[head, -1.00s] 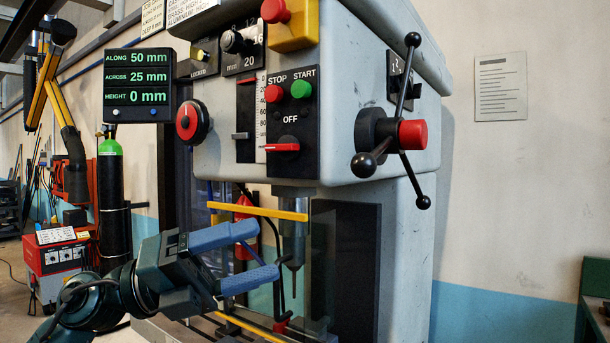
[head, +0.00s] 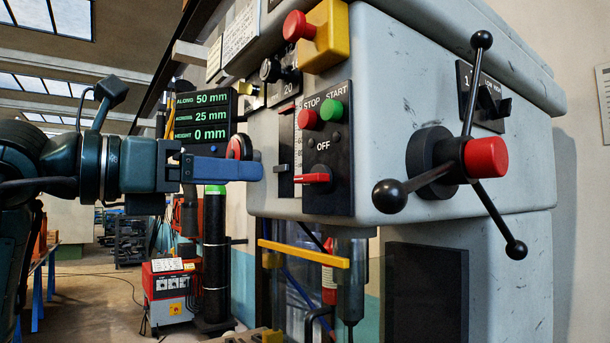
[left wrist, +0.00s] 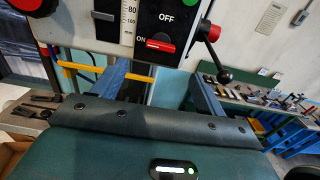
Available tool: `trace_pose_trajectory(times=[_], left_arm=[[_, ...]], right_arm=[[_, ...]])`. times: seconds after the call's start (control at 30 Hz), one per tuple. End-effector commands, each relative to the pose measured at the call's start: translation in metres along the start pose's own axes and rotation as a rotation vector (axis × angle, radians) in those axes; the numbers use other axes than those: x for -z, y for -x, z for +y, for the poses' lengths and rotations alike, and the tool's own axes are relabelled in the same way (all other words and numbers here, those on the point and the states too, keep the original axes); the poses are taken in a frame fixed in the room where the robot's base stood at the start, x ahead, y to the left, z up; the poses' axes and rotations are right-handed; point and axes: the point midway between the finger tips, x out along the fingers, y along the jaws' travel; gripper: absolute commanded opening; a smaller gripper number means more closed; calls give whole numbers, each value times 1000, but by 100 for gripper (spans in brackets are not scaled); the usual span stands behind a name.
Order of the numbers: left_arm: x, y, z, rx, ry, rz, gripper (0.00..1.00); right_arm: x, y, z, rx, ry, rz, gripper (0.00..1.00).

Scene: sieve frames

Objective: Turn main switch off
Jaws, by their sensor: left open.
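The main switch is a red handle (head: 314,178) on the black control panel (head: 322,200), below the word OFF. It lies horizontal, and in the left wrist view the handle (left wrist: 160,45) points left to the word ON. My left gripper (head: 258,171) comes in from the left at about switch height, its blue fingers level and seen edge-on. It is open and empty. Its tips are left of the switch and appear apart from it. The left wrist view shows the two spread blue fingers below the panel. My right gripper is not in view.
Red STOP (head: 308,118) and green START (head: 333,111) buttons sit above the switch. A yellow box with a red button (head: 298,26) is higher up. A spoked lever with a red hub (head: 486,157) stands out at right. A yellow bar (head: 303,253) crosses below the panel.

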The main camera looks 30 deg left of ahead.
Motion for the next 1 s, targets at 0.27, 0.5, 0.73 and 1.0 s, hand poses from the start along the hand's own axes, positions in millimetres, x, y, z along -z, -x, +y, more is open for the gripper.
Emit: trace_pose_trajectory(times=[0.27, 0.5, 0.73, 1.0], left_arm=[[-2, -61, -2, 8, 2, 4, 73], [-2, -97, -1, 5, 3, 1, 73], [0, -109, -1, 4, 1, 1, 73], [0, -109, -1, 4, 1, 1, 69]], right_arm=[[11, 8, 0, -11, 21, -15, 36], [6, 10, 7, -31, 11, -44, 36], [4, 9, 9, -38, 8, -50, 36], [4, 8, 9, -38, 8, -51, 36]])
